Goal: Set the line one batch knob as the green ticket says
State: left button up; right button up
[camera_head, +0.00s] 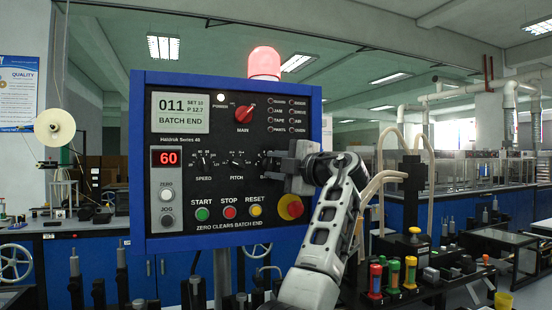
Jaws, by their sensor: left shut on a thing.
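The control panel (180,237) has a blue frame and a black face. Its SPEED knob (204,160) and PITCH knob (237,160) are uncovered. My left gripper (278,163) is at the third place in that row, shut on the knob there, which I take as the batch knob. The pale screen (180,112) reads 011, SET 10, P 12.7, BATCH END. I see no green ticket. My right gripper is not in view.
A red beacon (264,63) is lit on top of the panel. A red display (166,158) reads 60. START (202,214), STOP (229,212) and RESET (256,210) buttons and a red emergency knob (295,209) sit just below my gripper. Colored handles (393,275) stand at lower right.

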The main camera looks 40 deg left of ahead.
pick_arm(q)
jog(key=n+p, duration=0.1)
jog(key=n, duration=0.1)
jog(key=n+h, duration=0.1)
jog(key=shift+r+n+h+p, duration=0.15)
jog(key=shift+n+h+p, duration=0.15)
jog(key=shift+n+p, duration=0.1)
dwell(0.5)
jog(key=o, duration=1)
jog(key=shift+d, duration=0.1)
jog(key=d, duration=0.5)
jog(key=s+d+r+b, duration=0.1)
jog(key=d, duration=0.4)
jog(key=d+b, duration=0.1)
jog(key=d, duration=0.4)
jog(key=shift+s+d+r, duration=0.25)
jog(key=shift+s+d, duration=0.05)
jog(key=shift+d, duration=0.05)
